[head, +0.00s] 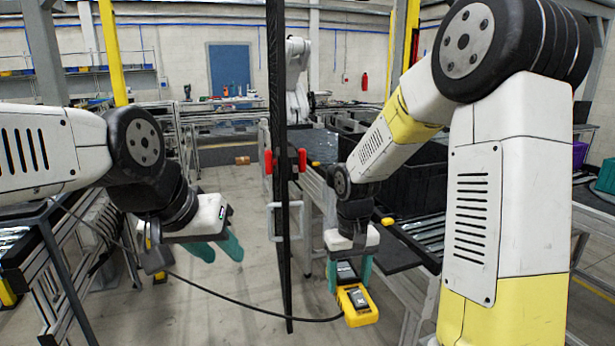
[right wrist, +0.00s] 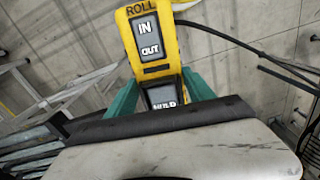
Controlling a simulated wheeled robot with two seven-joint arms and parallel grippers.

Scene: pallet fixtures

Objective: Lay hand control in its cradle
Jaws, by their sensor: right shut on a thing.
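The hand control (head: 358,303) is a yellow box with dark and grey buttons. My right gripper (head: 350,278) is shut on it, with its teal fingers on either side. In the right wrist view the hand control (right wrist: 152,42) reads ROLL, IN and OUT, and another button sits between the fingers. A black cable runs from it to the left, below my left arm. My left gripper (head: 218,250) has its teal fingers apart and nothing visible between them. I cannot pick out the cradle in either view.
A tall black post (head: 283,200) with red handles stands between my arms. Roller conveyor (head: 425,235) and a black crate (head: 410,180) lie to the right. A metal frame (head: 70,265) stands at the left. Bare floor shows between them.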

